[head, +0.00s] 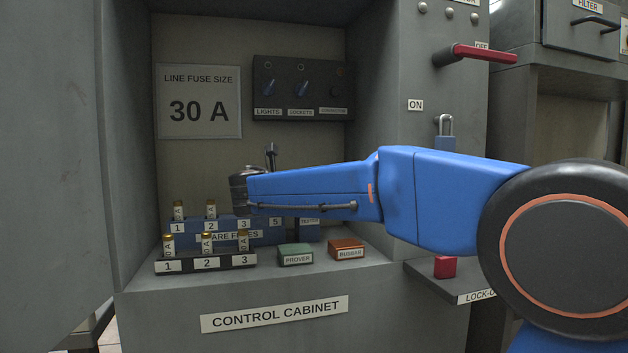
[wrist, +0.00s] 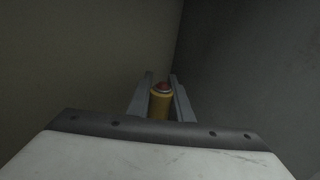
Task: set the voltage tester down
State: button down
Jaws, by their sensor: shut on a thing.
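The voltage tester (wrist: 160,104) shows in the wrist view as a yellow body with a red top. My gripper (wrist: 161,82) is shut on it, one grey finger on each side. Its lower part is hidden behind the pale wrist housing. In the head view my blue arm reaches from the right into the control cabinet (head: 150,285), above the fuse rows. The tester and the fingertips cannot be made out there.
The blue spare fuse rack (head: 268,236) and a black numbered fuse base (head: 205,263) hold upright fuses. A green prover block (head: 295,254) and an orange busbar block (head: 347,249) sit on the ledge. A switch panel (head: 303,88) and a 30 A sign (head: 199,101) are behind.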

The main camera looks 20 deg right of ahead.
jog(key=shift+f, duration=0.1)
jog(key=c, duration=1.6)
grip_release()
jog(key=v, duration=1.2)
